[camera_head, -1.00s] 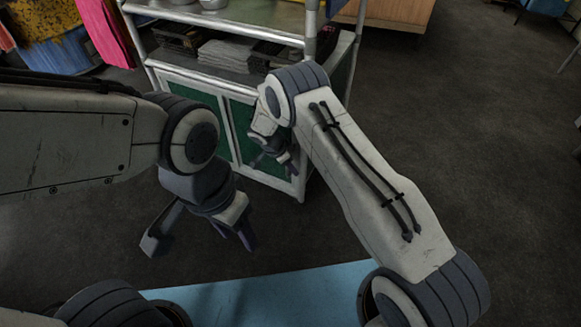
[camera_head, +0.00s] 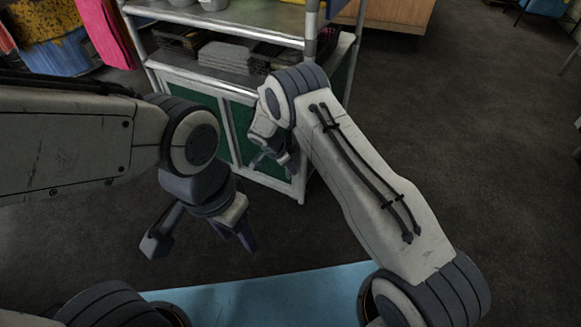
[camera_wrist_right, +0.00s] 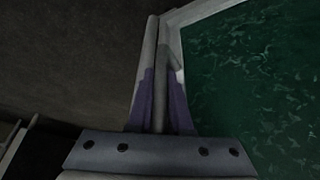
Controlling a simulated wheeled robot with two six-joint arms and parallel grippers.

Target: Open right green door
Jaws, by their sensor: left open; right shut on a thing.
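The right green door (camera_head: 239,120) has a green panel in a pale frame, low on the front of a metal cabinet. My right forearm and gripper cover part of it. My right gripper (camera_head: 272,158) is at this door. In the right wrist view, its fingers (camera_wrist_right: 158,112) are shut on a pale upright bar (camera_wrist_right: 150,62) beside the green panel (camera_wrist_right: 255,85). I cannot tell whether the bar is the door's edge or a handle. The door looks closed or nearly so in the head view. My left gripper (camera_head: 200,240) is open and empty, in front of the cabinet.
A left green door (camera_head: 206,101) is beside the right one. Shelves above hold a grey stack (camera_head: 224,57) and dark trays. A blue surface (camera_head: 260,297) is near me. Dark floor lies open to the right. Pink cloth (camera_head: 112,35) hangs at upper left.

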